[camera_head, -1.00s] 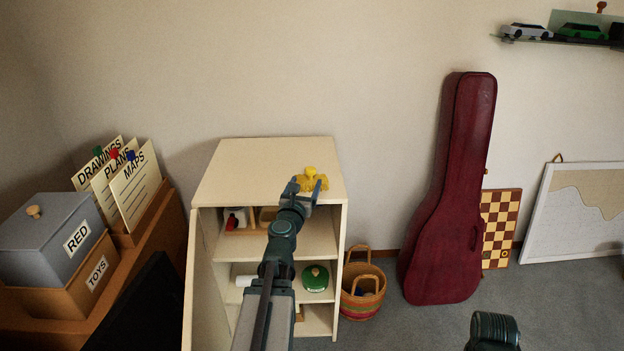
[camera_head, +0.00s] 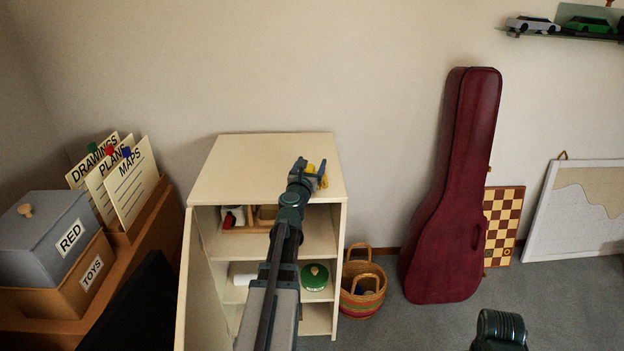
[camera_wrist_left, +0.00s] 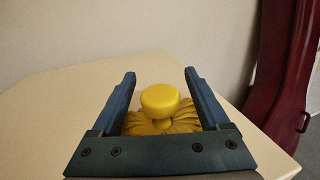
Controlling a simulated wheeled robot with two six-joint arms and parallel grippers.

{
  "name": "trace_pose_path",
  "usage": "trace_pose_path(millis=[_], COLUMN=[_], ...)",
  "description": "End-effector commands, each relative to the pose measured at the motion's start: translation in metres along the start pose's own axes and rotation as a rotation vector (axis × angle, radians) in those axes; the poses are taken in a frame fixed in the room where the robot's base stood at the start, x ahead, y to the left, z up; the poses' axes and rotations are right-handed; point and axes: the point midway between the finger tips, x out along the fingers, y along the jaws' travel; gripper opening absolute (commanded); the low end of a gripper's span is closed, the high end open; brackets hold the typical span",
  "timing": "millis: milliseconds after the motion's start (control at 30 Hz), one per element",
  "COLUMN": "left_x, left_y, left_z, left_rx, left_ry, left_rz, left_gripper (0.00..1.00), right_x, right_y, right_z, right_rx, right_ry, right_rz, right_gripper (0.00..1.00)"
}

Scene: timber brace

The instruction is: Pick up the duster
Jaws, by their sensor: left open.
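The yellow duster (camera_head: 318,178) lies on top of the cream cabinet (camera_head: 258,152), near its right side. In the head view my left gripper covers most of it. In the left wrist view the duster's round yellow knob (camera_wrist_left: 160,100) stands up between the two fingers, with its fluffy yellow head spread below. My left gripper (camera_head: 308,168) is open around the knob, with a gap on each side; it also shows in the left wrist view (camera_wrist_left: 160,78). Whether the fingers touch the fluffy head is hidden. Part of my right arm shows at the bottom right; its gripper is out of view.
The cabinet's door stands open at left, with several things on its shelves. A striped basket (camera_head: 362,290) and a red guitar case (camera_head: 450,190) stand to its right. A box marked TOYS (camera_head: 75,275) is at left. The cabinet top's left half is clear.

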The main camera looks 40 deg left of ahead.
Motion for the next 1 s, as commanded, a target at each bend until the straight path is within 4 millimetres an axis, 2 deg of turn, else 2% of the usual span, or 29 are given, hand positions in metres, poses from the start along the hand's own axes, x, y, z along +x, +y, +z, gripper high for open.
trace_pose_path(millis=[200, 233, 600, 667, 1000], left_x=[0.0016, 0.0015, 0.0014, 0.0014, 0.0015], left_y=[0.0007, 0.0006, 0.0004, 0.0004, 0.0003], left_z=[0.0002, 0.0002, 0.0002, 0.0002, 0.0007], left_rx=[0.0, 0.0, 0.0, 0.0, 0.0], left_ry=[0.0, 0.0, 0.0, 0.0, 0.0], left_rz=[0.001, 0.001, 0.001, 0.001, 0.0], left_gripper=[0.79, 0.75, 0.08, 0.0, 0.0], right_x=[-0.0002, -0.0002, -0.0001, -0.0001, -0.0007], right_y=[0.0, 0.0, 0.0, 0.0, 0.0001], right_z=[0.0, 0.0, 0.0, 0.0, 0.0001], right_rx=[0.0, 0.0, 0.0, 0.0, 0.0], right_ry=[0.0, 0.0, 0.0, 0.0, 0.0], right_rz=[0.0, 0.0, 0.0, 0.0, 0.0], right_gripper=[1.0, 1.0, 1.0, 1.0, 1.0])
